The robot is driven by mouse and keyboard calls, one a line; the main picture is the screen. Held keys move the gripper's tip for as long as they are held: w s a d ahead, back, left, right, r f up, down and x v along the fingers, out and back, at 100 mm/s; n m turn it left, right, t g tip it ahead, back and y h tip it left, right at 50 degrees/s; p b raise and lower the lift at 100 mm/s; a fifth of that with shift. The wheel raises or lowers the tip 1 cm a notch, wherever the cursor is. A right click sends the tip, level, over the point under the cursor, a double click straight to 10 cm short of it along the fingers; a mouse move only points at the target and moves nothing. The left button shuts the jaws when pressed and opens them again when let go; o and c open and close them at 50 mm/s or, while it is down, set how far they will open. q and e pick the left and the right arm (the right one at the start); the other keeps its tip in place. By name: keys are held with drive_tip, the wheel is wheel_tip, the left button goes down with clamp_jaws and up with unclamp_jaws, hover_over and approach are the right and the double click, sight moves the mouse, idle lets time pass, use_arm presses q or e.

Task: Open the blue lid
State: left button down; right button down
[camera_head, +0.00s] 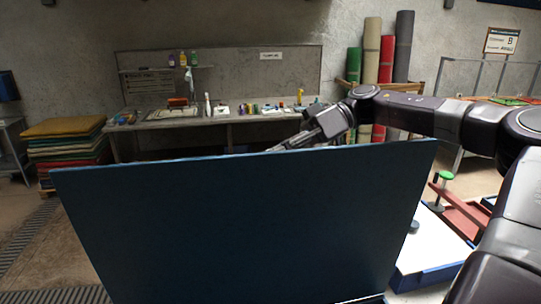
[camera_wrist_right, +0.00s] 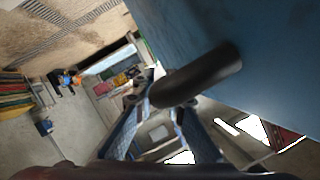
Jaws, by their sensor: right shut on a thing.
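The blue lid (camera_head: 240,225) is raised and fills the lower middle of the head view as a large dark-blue panel. In the wrist view my right gripper (camera_wrist_right: 163,98) is shut on the handle. My left gripper is not in view.
A white-topped unit with blue sides (camera_head: 432,252) stands right of the lid. A workbench (camera_head: 165,128) with bottles and small items is at the back wall. Folded rugs (camera_head: 65,145) are stacked at left; rolled rugs (camera_head: 386,60) stand at right.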

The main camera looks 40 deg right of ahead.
drive_tip(key=shift+s+a+f, duration=0.1)
drive_tip(key=shift+s+f, duration=0.05)
drive_tip(key=shift+s, duration=0.1)
drive_tip(key=c, duration=2.2)
unclamp_jaws()
drive_tip(key=shift+w, duration=0.1)
drive_tip(key=shift+c, duration=0.2)
drive_tip(key=shift+w, duration=0.1)
drive_tip(key=shift+d, duration=0.2)
drive_tip(key=shift+d+r, duration=0.2)
drive_tip(key=shift+d, duration=0.05)
drive_tip(key=v, duration=1.1)
drive_tip(key=shift+d+f, duration=0.1)
drive_tip(key=shift+d, duration=0.05)
